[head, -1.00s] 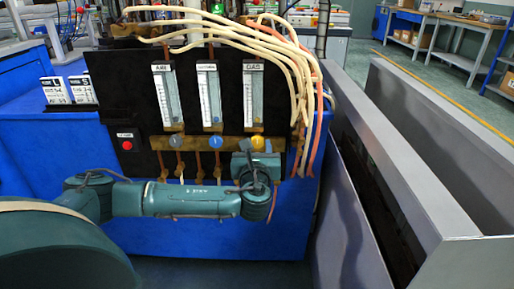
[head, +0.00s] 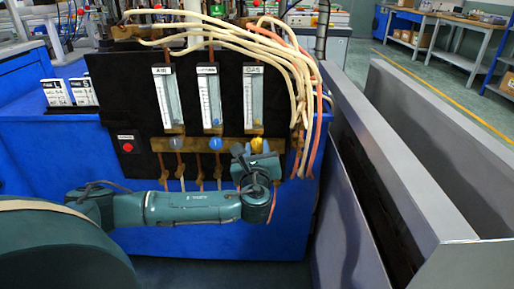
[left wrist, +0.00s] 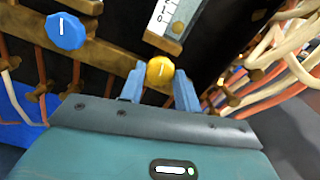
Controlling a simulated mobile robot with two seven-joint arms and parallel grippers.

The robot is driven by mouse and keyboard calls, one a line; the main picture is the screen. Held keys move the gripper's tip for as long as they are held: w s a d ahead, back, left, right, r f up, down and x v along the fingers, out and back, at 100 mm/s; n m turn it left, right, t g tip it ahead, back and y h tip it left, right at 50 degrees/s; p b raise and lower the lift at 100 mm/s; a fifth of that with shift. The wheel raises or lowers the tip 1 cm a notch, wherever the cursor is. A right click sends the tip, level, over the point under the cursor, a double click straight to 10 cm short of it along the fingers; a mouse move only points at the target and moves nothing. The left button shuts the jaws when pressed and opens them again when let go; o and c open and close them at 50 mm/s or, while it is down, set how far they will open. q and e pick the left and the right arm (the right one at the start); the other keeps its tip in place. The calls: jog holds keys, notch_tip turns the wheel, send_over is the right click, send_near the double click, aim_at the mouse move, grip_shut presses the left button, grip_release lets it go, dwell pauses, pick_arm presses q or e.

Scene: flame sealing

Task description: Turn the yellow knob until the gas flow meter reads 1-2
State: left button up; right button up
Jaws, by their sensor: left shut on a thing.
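The yellow knob (head: 257,144) is on the brass bar below the gas flow meter (head: 252,97), the rightmost of three meters. Its reading is too small to make out in the head view. My left gripper (left wrist: 160,80) is shut on the yellow knob, with one blue-grey finger on each side of it in the left wrist view (left wrist: 161,70). A short white mark shows on the knob's face. That view shows only the lower end of the gas meter, tilted. My right gripper is in neither view.
A blue knob (head: 215,144) and a grey-blue knob (head: 176,143) sit to the left on the same bar. A red button (head: 127,147) is on the black panel. Pale and orange hoses (head: 305,100) hang at the right. Grey metal walls (head: 390,150) stand further right.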

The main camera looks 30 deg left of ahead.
pick_arm(q)
jog(key=n, duration=0.2)
jog(key=shift+f+n, duration=0.1)
jog(key=shift+n, duration=0.3)
jog(key=n, duration=0.2)
jog(key=shift+n+p, duration=0.3)
jog(key=shift+n, duration=1.3)
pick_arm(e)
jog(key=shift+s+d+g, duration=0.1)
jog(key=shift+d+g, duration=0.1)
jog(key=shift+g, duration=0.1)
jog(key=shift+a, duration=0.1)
pick_arm(q)
jog(key=o, duration=1)
jog(key=p+v, duration=0.2)
jog(key=v, duration=1.1)
jog(key=shift+s, duration=0.15)
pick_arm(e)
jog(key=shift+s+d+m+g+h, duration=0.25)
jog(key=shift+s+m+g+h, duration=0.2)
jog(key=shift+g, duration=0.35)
